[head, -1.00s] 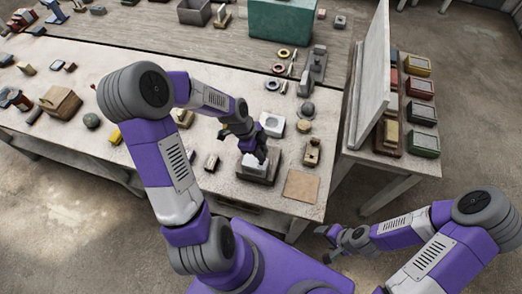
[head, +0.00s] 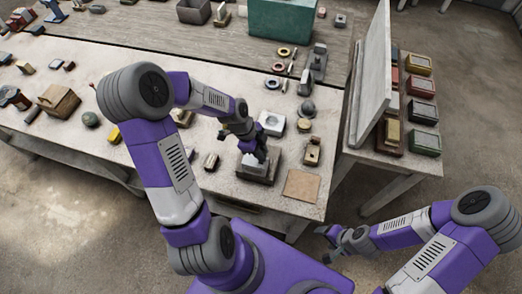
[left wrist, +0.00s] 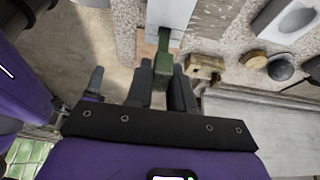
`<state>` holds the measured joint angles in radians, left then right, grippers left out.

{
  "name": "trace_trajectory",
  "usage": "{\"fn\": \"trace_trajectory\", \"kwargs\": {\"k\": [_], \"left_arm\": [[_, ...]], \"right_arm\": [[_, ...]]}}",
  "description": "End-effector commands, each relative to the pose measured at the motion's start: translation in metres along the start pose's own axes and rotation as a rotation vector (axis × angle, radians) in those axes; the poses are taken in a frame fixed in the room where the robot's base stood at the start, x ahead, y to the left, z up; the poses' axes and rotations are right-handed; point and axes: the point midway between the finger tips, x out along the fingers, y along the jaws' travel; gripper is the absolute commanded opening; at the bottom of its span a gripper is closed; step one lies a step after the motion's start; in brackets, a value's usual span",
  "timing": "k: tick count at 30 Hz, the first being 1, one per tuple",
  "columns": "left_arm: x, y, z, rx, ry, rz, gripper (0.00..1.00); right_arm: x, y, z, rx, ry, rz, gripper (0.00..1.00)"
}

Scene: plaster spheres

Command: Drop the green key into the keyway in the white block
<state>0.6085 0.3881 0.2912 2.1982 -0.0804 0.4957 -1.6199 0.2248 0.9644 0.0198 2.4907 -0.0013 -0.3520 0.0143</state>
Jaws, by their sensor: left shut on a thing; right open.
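My left gripper (head: 256,152) points down over the white block (head: 252,169), which sits on a darker base near the table's front edge. In the left wrist view the gripper (left wrist: 163,78) is shut on the green key (left wrist: 164,52). The key's far end is at the edge of the pale block (left wrist: 172,12), where a dark notch shows. I cannot tell whether the key is inside the keyway or just over it. In the head view the gripper hides the key. My right gripper (head: 338,243) is open and empty, off the table at the lower right.
A white square piece with a round recess (head: 271,123) stands just behind the gripper. A small wooden block (head: 312,152) and a tan square (head: 301,185) lie to the right. A dark grey ball (head: 307,108) is further back. A tall pale panel (head: 371,85) stands at the right.

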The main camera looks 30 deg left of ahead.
Motion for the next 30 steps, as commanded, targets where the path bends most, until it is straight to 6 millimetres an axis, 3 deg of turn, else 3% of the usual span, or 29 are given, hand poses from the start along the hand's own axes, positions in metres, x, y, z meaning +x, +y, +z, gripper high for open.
{"fn": "trace_trajectory", "kwargs": {"k": [30], "left_arm": [[0.025, 0.0, 0.01, 0.0, 0.0, 0.0, 0.0]], "right_arm": [[0.021, 0.008, -0.001, 0.0, 0.0, 0.0, 0.68]]}}
